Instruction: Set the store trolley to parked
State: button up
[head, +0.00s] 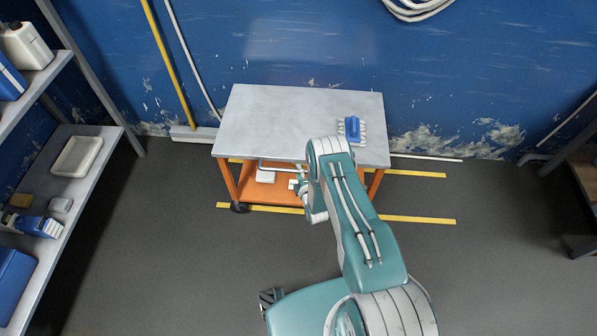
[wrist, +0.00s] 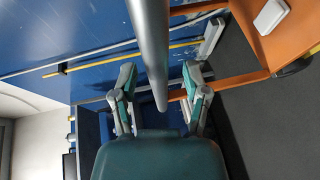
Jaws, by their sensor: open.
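The store trolley (head: 290,110) has a grey top and an orange frame and stands near the blue wall. Its front left wheel (head: 240,207) is at the left end of the front yellow floor line (head: 400,218). The orange frame also shows at the right of the wrist view (wrist: 268,40). A grey bar (wrist: 150,40), perhaps the trolley's handle, runs between the fingers of my gripper (wrist: 160,75). The fingers are apart; I cannot tell whether they touch the bar. In the head view my arm partly hides the gripper and the trolley's front right.
A second yellow line (head: 415,173) lies behind the front one. Shelves (head: 85,165) stand at the left and a dark bench (head: 580,190) at the right. The floor right of the trolley is clear.

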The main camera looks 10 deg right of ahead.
jog(key=shift+w+d+f, duration=0.1)
jog(key=shift+w, duration=0.3)
grip_shut()
jog(key=shift+s, duration=0.1)
